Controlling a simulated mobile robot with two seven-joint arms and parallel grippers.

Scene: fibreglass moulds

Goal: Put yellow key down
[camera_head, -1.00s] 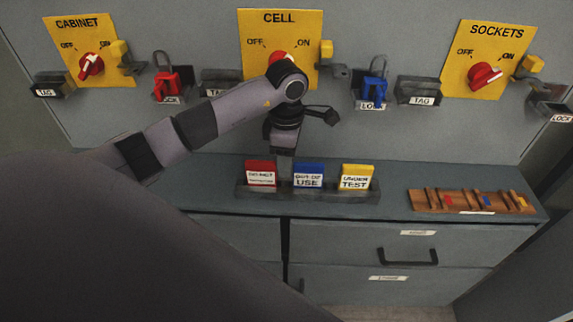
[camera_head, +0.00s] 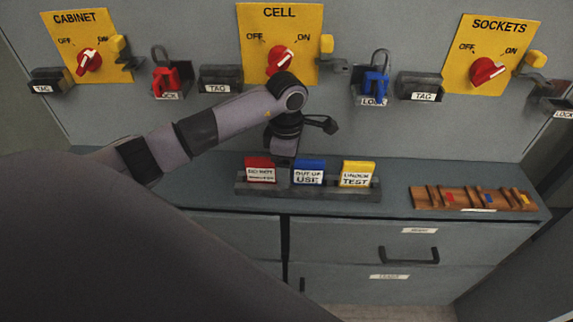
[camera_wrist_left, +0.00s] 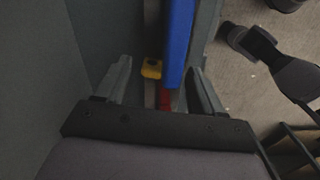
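A small yellow piece with a dark spot (camera_wrist_left: 151,68), likely the yellow key, shows in the left wrist view. It lies between the two fingers of my left gripper (camera_wrist_left: 160,75), with a visible gap on each side. The fingers stand apart. In the head view my left gripper (camera_head: 284,158) points down just above and behind the tag rack (camera_head: 250,190), near the red and blue tags. The key cannot be made out there. My right gripper is not in view.
Red (camera_head: 260,166), blue (camera_head: 308,168) and yellow (camera_head: 358,170) tags stand in the rack. A wooden key board (camera_head: 475,200) lies to the right. Red (camera_head: 165,80) and blue (camera_head: 376,85) padlocks hang on the wall. The counter between rack and board is clear.

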